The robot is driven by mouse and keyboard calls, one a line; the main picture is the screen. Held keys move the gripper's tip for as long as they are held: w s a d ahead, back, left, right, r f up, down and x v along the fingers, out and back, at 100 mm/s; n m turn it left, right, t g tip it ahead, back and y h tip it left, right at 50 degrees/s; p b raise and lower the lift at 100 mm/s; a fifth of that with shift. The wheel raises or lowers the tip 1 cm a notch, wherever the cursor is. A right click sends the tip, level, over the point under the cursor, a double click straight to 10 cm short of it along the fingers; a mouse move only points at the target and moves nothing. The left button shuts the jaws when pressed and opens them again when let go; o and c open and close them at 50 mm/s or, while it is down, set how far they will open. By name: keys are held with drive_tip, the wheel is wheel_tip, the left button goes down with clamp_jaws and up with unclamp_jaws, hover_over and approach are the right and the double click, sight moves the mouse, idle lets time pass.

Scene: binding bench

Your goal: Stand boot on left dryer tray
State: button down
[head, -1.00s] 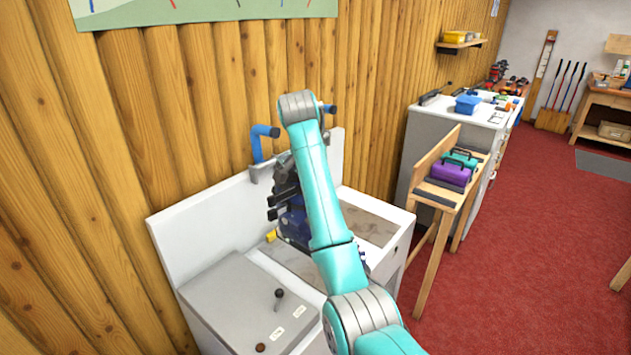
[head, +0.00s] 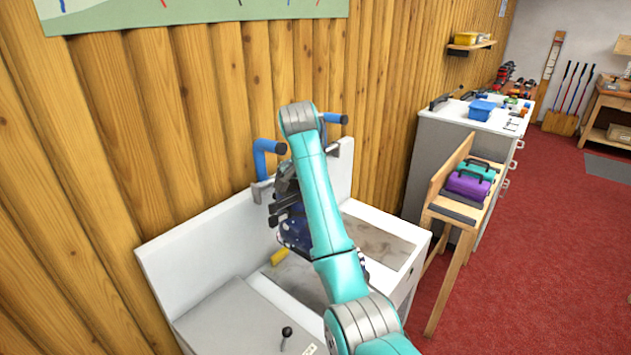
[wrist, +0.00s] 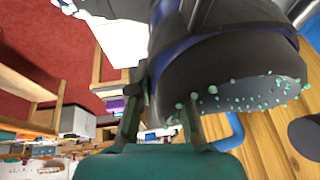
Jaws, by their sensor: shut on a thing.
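A dark boot with blue parts (head: 294,232) hangs above the white dryer bench, partly hidden behind my teal arm. In the wrist view the boot (wrist: 222,62) fills the upper middle, with pale green beads along one edge. My gripper (wrist: 162,112) is shut on it; in the head view the gripper (head: 283,203) is mostly hidden. The left dryer tray (head: 298,284) is a speckled inset panel below the boot, partly covered by my arm. I cannot tell whether the boot touches it. The right tray (head: 380,246) is bare.
Blue pipes (head: 264,158) with dark ends rise at the bench's backboard. A yellow piece (head: 279,257) lies by the left tray. A grey cover with a lever (head: 286,335) is at the front left. A wooden stand with cases (head: 468,187) is to the right.

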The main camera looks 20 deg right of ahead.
drive_tip(key=shift+f, duration=5.85)
drive_tip(key=shift+w+a, duration=0.15)
drive_tip(key=shift+a, duration=0.05)
drive_tip(key=shift+f, duration=0.25)
